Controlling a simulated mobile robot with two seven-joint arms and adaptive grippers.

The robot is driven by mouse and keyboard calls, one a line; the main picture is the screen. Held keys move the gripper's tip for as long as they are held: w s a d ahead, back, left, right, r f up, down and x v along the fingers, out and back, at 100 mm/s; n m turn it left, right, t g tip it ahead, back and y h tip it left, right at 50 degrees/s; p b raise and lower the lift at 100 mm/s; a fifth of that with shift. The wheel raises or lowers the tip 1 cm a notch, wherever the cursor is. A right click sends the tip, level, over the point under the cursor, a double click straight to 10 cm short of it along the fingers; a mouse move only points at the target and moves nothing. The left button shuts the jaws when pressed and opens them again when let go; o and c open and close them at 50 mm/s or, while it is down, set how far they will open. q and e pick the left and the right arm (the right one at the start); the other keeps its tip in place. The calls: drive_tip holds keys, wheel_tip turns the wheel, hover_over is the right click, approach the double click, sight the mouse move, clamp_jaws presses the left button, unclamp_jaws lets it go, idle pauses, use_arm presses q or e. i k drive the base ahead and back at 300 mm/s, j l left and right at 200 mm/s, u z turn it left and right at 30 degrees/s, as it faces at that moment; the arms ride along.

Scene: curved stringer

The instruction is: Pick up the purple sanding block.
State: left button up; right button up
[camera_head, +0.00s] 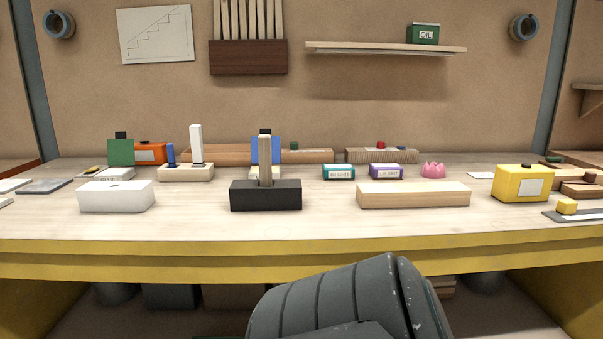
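The purple sanding block (386,171) lies flat on the workbench, right of the middle and toward the back. It has a pale label on its front, with small lettering that looks like a grit number. A similar teal block (339,172) lies to its left, with a gap between them. A pink object (433,171) stands to its right, and a light wooden beam (413,195) lies in front of it. Neither of my grippers shows. A dark grey arm part of mine is low in the middle, below the bench edge.
A black block with an upright wooden post (265,194) stands front centre, a white box (116,196) front left. A yellow container (522,183) stands at the right. A long wooden piece (381,155) lies behind the purple block. The bench's yellow front edge (200,262) is clear.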

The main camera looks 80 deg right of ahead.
sight(377, 171)
drive_tip(key=z, duration=2.9)
